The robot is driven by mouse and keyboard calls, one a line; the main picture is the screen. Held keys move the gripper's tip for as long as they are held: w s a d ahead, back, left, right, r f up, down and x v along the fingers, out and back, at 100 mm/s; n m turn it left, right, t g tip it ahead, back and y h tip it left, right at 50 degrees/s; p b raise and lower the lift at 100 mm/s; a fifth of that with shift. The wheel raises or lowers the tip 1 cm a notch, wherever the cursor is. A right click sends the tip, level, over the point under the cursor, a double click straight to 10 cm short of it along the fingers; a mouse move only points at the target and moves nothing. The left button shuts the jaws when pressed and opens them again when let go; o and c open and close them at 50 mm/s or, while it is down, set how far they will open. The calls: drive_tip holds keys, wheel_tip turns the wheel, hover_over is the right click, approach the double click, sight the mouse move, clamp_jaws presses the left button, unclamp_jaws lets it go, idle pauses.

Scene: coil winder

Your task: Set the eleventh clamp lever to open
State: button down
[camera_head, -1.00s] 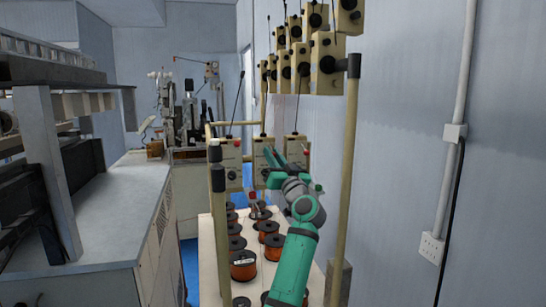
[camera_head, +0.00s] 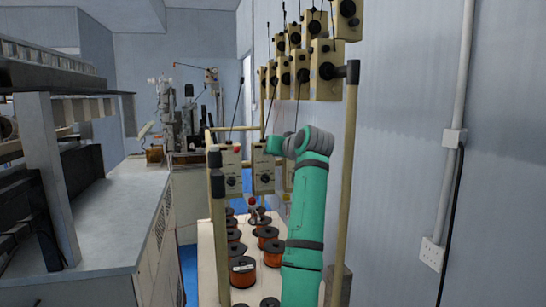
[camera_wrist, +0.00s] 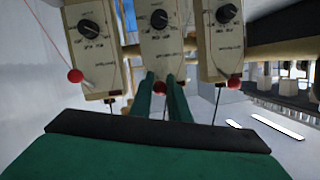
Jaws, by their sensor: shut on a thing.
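In the wrist view three cream clamp units show side by side, each with a black dial: a left unit (camera_wrist: 94,38), a middle unit (camera_wrist: 160,50) and a right unit (camera_wrist: 222,45). A red ball-ended lever (camera_wrist: 159,87) of the middle unit sits between the two green fingers of my gripper (camera_wrist: 161,92), which are shut on it. The left red ball (camera_wrist: 75,76) is out to the side on a thin rod. The right red ball (camera_wrist: 234,83) is below its unit. In the head view my arm hides the fingers. I cannot tell which unit is eleventh.
Several orange wire spools (camera_head: 243,270) stand on the board below. An upper group of cream units (camera_head: 327,70) hangs above my arm. A post (camera_head: 343,180) stands close right of my arm, a dark-capped post (camera_head: 217,200) to the left. A counter (camera_head: 100,225) is further left.

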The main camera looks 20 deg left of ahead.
drive_tip(key=shift+w+r+g+h, duration=0.1)
drive_tip(key=shift+r+g+h, duration=0.45)
drive_tip(key=shift+g, duration=0.25)
drive_tip(key=shift+a+r, duration=0.1)
drive_tip(key=shift+r, duration=0.05)
drive_tip(key=c, duration=1.7)
unclamp_jaws()
drive_tip(key=shift+w, duration=0.1)
drive_tip(key=v, duration=1)
drive_tip(key=shift+s+r, duration=0.25)
drive_tip(key=shift+r, duration=0.1)
